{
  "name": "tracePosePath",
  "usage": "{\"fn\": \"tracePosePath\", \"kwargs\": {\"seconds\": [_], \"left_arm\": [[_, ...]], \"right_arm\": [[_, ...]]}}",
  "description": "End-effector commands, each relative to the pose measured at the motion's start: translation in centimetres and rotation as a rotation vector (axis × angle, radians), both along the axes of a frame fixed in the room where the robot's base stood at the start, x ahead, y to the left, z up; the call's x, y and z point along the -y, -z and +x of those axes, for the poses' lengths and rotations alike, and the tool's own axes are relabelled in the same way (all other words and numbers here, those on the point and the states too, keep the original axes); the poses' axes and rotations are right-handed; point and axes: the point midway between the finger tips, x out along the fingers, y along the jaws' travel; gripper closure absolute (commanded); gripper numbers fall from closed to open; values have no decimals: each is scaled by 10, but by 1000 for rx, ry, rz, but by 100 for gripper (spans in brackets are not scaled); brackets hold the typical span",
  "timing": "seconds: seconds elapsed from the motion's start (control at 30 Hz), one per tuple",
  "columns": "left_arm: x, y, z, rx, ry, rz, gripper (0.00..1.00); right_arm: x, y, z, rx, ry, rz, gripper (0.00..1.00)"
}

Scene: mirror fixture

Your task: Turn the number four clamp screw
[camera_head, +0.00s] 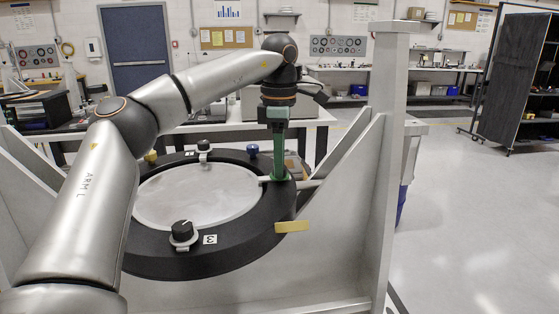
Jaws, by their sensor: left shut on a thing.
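A black ring (215,263) holds a round pale mirror (195,197). One clamp screw (182,230) with a black knob stands at the front, next to a plate marked 3 (210,239). Another clamp screw (204,146) stands at the back, next to a small plate too small to read. My left gripper (279,177) points down at the ring's right side. Its green fingers are shut on the right clamp screw, whose knob they hide; a pale clamp tip (264,179) shows beside them. I see no number 4 there. My right gripper is not in view.
A grey upright post (380,170) with a slanted brace stands close to the right of the ring. A workbench is behind; open floor lies to the right.

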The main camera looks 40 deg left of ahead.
Motion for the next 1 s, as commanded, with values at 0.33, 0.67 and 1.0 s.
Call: {"fn": "tracePosePath", "kwargs": {"seconds": [0.33,0.67,1.0], "left_arm": [[0,0,0,0,1,0,100],[0,-1,0,1,-17,-1,100],[0,-1,0,-2,-198,-1,100]], "right_arm": [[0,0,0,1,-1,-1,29],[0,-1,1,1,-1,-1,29],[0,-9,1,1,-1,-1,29]]}}
